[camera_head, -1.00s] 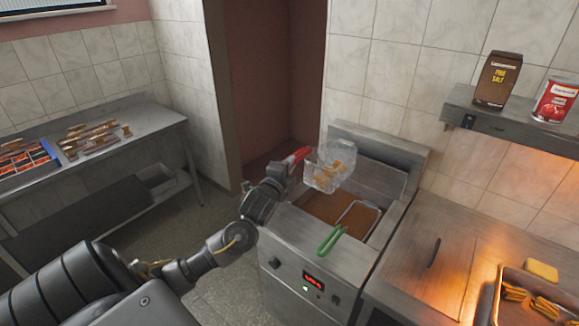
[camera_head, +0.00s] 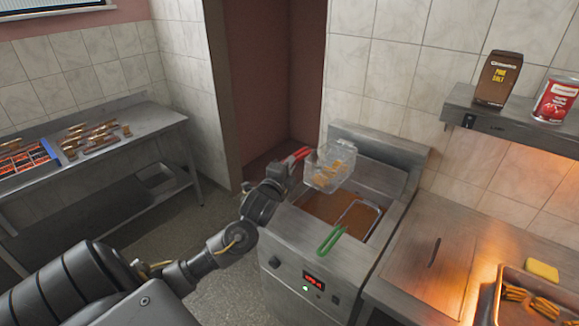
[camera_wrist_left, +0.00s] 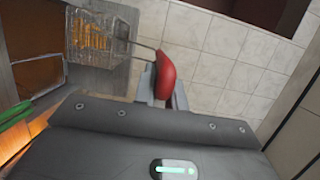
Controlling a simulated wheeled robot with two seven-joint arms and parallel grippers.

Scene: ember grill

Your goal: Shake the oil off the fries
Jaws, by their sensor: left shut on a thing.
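My left gripper (camera_head: 283,172) is shut on the red handle (camera_head: 300,154) of a wire fry basket (camera_head: 322,176). The basket is held in the air above the left part of the fryer (camera_head: 318,255), clear of the brown oil (camera_head: 330,208). Golden fries (camera_head: 336,173) lie inside it. In the left wrist view the red handle (camera_wrist_left: 167,74) sits between the fingers, and the fries (camera_wrist_left: 91,42) show through the basket mesh (camera_wrist_left: 122,30). My right gripper is not in view.
A second basket with a green handle (camera_head: 331,239) sits in the fryer's right part. A counter (camera_head: 410,270) with a tray of fries (camera_head: 530,304) is at the right. A steel table (camera_head: 150,130) stands left.

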